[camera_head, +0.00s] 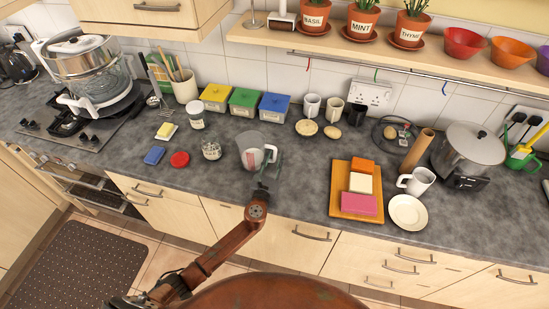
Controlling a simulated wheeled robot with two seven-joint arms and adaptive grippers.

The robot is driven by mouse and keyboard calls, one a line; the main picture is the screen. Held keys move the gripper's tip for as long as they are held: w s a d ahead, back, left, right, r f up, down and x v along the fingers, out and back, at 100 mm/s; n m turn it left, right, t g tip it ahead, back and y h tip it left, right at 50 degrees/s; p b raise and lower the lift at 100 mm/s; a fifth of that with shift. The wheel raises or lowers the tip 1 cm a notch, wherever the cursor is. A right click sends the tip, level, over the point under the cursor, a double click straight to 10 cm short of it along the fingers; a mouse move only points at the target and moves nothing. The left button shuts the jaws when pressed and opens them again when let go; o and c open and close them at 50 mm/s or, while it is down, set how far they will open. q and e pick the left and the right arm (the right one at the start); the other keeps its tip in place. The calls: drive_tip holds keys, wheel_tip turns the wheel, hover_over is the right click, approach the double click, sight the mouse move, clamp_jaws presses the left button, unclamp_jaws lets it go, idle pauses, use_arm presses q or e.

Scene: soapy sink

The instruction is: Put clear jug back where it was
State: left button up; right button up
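The clear jug (249,151) is see-through with red markings and a whitish handle. It is at the front middle of the grey counter, and I cannot tell if it rests on the surface or is just above it. My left gripper (271,165) is right at the jug's handle side, at its lower right. Its fingers are small and dark here, so I cannot tell whether they are shut on the handle. My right gripper is out of view.
Yellow, green and blue boxes (244,101) stand behind the jug. A small glass jar (211,150) and a red lid (180,159) are to its left. An orange board (345,205) with coloured blocks is to its right. Bare counter lies between jug and board.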

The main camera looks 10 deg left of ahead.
use_arm(q)
drive_tip(key=shift+s+r, duration=0.1)
drive_tip(key=shift+r, duration=0.1)
drive_tip(key=s, duration=1.1)
drive_tip(key=shift+s+a+p, duration=0.15)
drive_tip(key=shift+s+p, duration=0.15)
drive_tip(key=shift+s, duration=0.15)
drive_tip(key=shift+a, duration=0.1)
idle(0.7)
